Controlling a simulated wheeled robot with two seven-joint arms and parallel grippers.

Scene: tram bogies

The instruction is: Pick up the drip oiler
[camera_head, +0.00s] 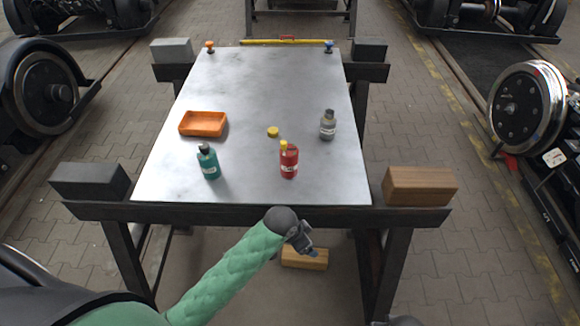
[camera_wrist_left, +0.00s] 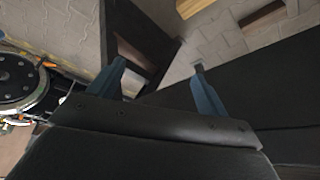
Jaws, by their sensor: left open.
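Three small labelled bottles stand upright on the metal table top: a teal bottle with a dark cap (camera_head: 208,163), a red bottle with a yellow cap (camera_head: 288,161) and a grey bottle (camera_head: 327,125). The labels are too small to read, so I cannot tell which one is the drip oiler. My left gripper (camera_head: 308,246) is in front of the table's near edge, below and apart from the bottles. In the left wrist view its two blue fingers (camera_wrist_left: 160,80) are spread with nothing between them. My right gripper is not in view.
The table (camera_head: 250,85) also holds an orange tray (camera_head: 203,124), a yellow round piece (camera_head: 273,132) and a yellow level (camera_head: 286,41) at the back. Dark blocks and a wooden block (camera_head: 420,185) stand at its corners. The table's middle back is clear.

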